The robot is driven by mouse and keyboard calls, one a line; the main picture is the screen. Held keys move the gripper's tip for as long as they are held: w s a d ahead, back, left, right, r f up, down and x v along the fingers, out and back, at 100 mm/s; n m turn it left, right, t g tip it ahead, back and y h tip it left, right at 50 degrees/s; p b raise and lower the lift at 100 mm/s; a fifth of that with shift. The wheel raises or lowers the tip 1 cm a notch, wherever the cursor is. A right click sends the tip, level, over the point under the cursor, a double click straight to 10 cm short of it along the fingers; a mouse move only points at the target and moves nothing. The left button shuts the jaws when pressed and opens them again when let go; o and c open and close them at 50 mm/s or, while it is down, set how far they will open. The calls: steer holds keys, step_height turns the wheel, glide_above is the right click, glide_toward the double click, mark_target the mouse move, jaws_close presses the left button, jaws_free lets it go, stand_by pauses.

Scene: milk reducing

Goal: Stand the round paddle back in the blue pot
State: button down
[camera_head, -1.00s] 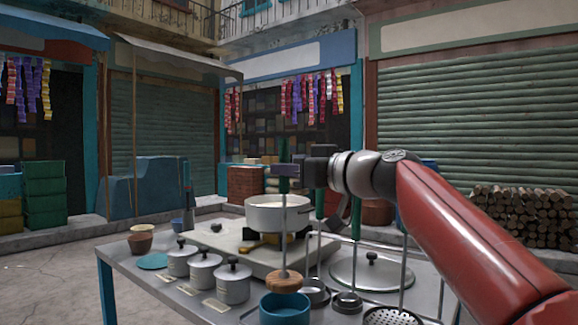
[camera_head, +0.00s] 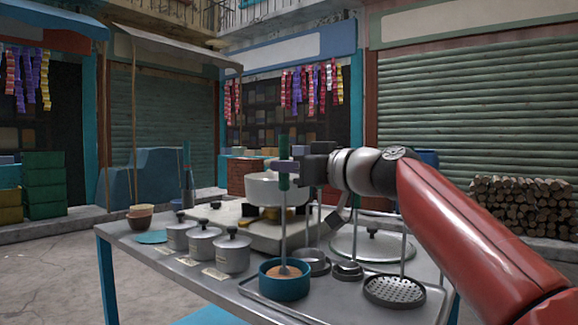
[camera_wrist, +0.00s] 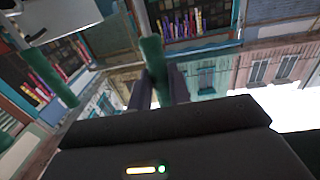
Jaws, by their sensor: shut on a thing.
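The round paddle has a brown round head (camera_head: 284,272), a thin metal shaft and a green handle (camera_head: 284,152). It stands close to upright, with its head down inside the rim of the blue pot (camera_head: 285,289) at the table's front. Whether the head touches the pot's floor is hard to tell. My gripper (camera_head: 285,166) is shut on the green handle above the pot. In the wrist view the green handle (camera_wrist: 152,70) shows between the fingers.
Behind the pot, a white pot (camera_head: 268,188) stands on the burner. Lidded grey canisters (camera_head: 232,254) stand to the left. A perforated skimmer (camera_head: 394,290), small ladle bowls and a large lid (camera_head: 372,246) lie to the right.

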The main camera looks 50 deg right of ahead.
steer(key=c, duration=1.2)
jaws_free()
steer(key=shift+s, duration=0.1)
steer(key=s, duration=0.7)
steer(key=shift+s+b, duration=0.3)
steer(key=shift+d, duration=0.1)
steer(key=s, duration=0.9)
steer(key=shift+d, duration=0.1)
